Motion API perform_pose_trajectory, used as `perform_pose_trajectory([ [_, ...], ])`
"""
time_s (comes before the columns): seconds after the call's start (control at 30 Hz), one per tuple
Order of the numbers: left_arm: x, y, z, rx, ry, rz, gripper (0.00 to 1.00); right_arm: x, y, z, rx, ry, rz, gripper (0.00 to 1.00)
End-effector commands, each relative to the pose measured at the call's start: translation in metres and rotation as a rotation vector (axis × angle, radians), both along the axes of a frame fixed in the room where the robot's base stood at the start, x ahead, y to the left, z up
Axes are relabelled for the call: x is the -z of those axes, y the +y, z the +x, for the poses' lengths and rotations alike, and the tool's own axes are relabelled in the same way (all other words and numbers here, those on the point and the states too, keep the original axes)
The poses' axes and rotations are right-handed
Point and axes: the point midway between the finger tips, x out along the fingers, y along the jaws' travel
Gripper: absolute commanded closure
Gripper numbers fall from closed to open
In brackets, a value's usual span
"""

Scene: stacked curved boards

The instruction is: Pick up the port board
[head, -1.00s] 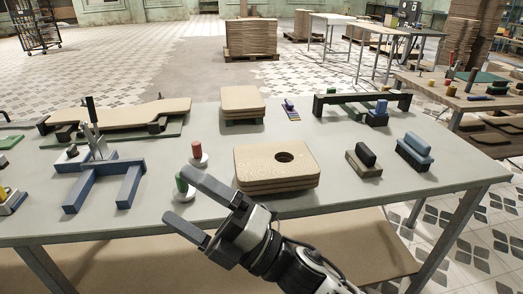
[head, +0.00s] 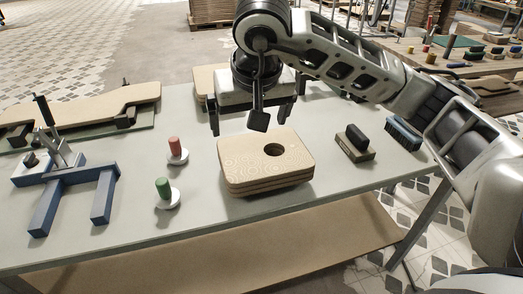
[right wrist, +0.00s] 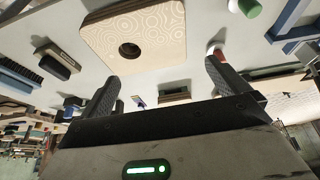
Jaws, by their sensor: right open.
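The port board (head: 243,160) is a tan rounded board with a round dark hole near its right end. It is the top of a small stack of similar boards lying flat on the grey table. My right gripper (head: 250,122) is above the stack's far edge, pointing down, open and empty. In the right wrist view the port board (right wrist: 160,35) with its hole shows beyond the two spread fingers (right wrist: 162,88), apart from them. My left gripper is not in view.
Red (head: 174,146) and green (head: 163,189) cylinders on white discs stand left of the stack. A blue forked fixture (head: 72,178) is farther left. A dark-handled block (head: 356,142) and a blue brush (head: 404,133) lie right. The table front is clear.

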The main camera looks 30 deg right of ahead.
Motion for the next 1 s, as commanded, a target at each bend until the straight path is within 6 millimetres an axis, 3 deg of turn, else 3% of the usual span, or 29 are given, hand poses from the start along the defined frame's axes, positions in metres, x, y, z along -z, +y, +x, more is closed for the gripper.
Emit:
perform_pose_trajectory([
  [0.1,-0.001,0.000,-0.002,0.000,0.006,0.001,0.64,0.026,-0.003,0.009,0.003,0.009,0.001,0.00],
  [0.3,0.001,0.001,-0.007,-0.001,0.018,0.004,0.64,0.060,-0.005,0.024,0.001,0.005,0.004,0.00],
  [0.57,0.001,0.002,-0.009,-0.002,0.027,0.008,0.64,0.077,-0.006,0.032,0.001,0.005,0.005,0.00],
  [0.83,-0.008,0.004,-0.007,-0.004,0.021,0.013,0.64,0.112,-0.009,0.049,0.002,0.006,0.007,0.00],
  [1.0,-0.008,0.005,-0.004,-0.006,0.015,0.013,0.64,0.120,-0.009,0.052,0.000,0.002,0.005,0.00],
])
